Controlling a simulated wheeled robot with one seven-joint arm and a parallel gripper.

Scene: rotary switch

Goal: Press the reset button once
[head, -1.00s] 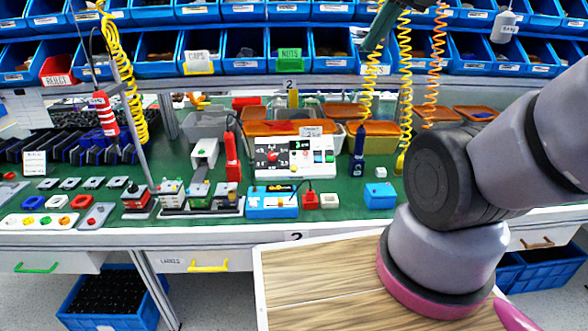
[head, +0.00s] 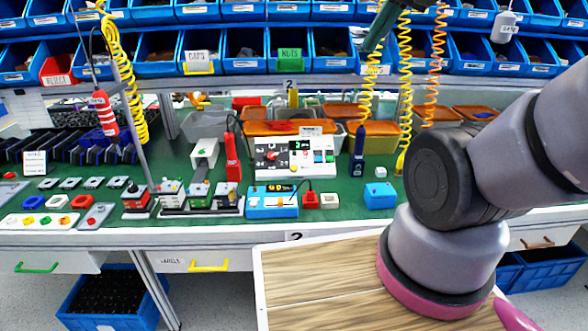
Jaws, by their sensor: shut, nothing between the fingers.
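A white control panel (head: 262,172) stands upright at the middle of the green bench. It carries a red-and-black rotary dial (head: 272,156), a small dark display (head: 301,145) with green marks, and a group of small coloured buttons (head: 323,157) at its right. The lettering is too small to tell which button is the reset button. My gripper is out of the picture. Only my arm's grey and black links show, at the right, and they do not cover the panel.
A blue box (head: 380,195) is to the right. A dark blue bottle-like tool (head: 358,160) stands beside the panel. Yellow coiled hoses (head: 404,90) hang at the right. Blue bins (head: 245,50) line the back.

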